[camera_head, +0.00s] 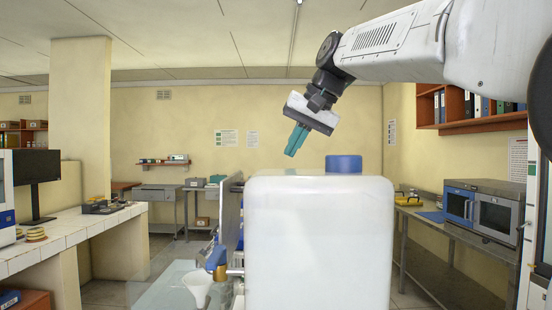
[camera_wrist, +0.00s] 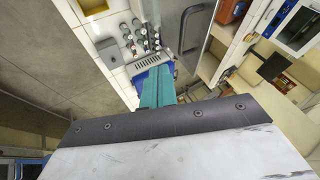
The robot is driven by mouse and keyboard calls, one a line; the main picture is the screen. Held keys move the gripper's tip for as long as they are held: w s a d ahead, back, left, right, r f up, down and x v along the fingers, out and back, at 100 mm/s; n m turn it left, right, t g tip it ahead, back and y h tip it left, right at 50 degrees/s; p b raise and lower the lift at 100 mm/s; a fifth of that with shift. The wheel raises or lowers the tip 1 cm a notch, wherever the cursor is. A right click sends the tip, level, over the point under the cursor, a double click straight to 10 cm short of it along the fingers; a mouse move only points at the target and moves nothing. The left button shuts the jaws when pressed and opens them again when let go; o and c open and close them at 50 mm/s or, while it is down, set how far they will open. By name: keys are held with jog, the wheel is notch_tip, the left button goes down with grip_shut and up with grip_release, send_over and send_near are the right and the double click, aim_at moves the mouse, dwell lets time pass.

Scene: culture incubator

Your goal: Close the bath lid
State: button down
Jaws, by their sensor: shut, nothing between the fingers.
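My gripper (camera_head: 296,140) is raised in the middle of the head view, its teal fingers together and empty, pointing down. The fingers also show in the wrist view (camera_wrist: 156,90). Below them there is a blue unit with a grey vented top (camera_wrist: 152,66), which looks like the bath. A grey panel with a handle (camera_wrist: 190,28) stands beside it and may be the open lid. In the head view a thin grey upright panel (camera_head: 229,205) shows left of a large white container, which hides most of what is behind it. The fingers appear apart from the panel.
Several small bottles (camera_wrist: 142,36) stand near the blue unit. A tiled bench (camera_head: 75,232) is at left. Blue and grey ovens (camera_head: 485,208) stand at right. Open air surrounds my gripper.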

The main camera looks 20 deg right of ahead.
jog(key=w+a+f, duration=0.5)
jog(key=w+f, duration=0.1)
jog(key=f, duration=0.2)
jog(key=shift+a, duration=0.4)
jog(key=shift+r, duration=0.1)
